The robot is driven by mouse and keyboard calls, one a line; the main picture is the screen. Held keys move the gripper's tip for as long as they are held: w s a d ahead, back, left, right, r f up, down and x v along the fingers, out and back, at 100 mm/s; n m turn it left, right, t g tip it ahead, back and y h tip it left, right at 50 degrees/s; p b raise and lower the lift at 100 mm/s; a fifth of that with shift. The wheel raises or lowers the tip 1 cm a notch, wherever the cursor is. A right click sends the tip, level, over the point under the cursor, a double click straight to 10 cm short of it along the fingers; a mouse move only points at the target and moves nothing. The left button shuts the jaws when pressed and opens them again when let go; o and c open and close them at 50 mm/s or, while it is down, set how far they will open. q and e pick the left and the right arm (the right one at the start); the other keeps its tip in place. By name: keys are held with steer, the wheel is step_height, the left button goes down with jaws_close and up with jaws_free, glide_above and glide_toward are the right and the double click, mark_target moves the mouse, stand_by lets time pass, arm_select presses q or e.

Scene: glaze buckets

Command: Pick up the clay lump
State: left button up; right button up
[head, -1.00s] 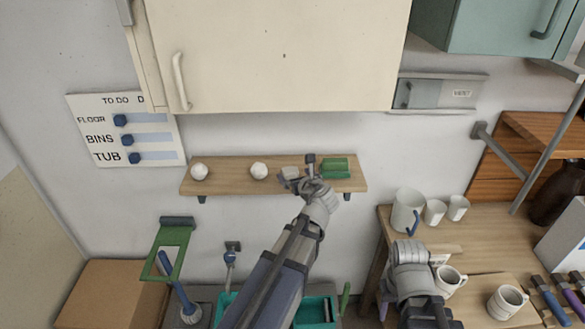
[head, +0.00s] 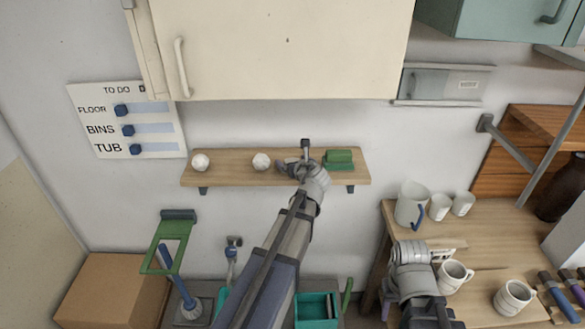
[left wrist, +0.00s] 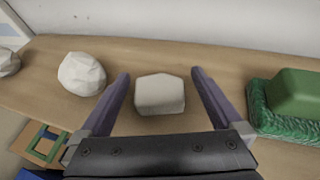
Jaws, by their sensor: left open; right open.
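My left gripper (head: 297,164) reaches over the wall shelf and is open. In the left wrist view its two fingers (left wrist: 161,76) stand on either side of a pale, flat-faced lump (left wrist: 160,94), with gaps on both sides. I take this as the clay lump; in the head view it is mostly hidden by my gripper. Two rounder, faceted white lumps (head: 261,161) (head: 200,162) sit to its left on the shelf; the closer one also shows in the left wrist view (left wrist: 82,74). My right gripper (head: 412,256) is low at the right, its fingers hard to make out.
The wooden shelf (head: 228,168) also holds a green block on a green base (head: 340,160), just right of my left gripper. A cream cupboard (head: 290,50) hangs above. The table at right holds a white pitcher (head: 411,203) and several mugs.

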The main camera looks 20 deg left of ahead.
mark_target(292, 160)
arm_select(q)
steer(key=shift+c, duration=0.2)
steer(key=c, duration=1.4)
steer(key=shift+r, duration=0.2)
step_height(292, 160, up, 10)
steer(key=p, duration=1)
steer(key=shift+f, duration=0.1)
steer(key=shift+s+f, duration=0.1)
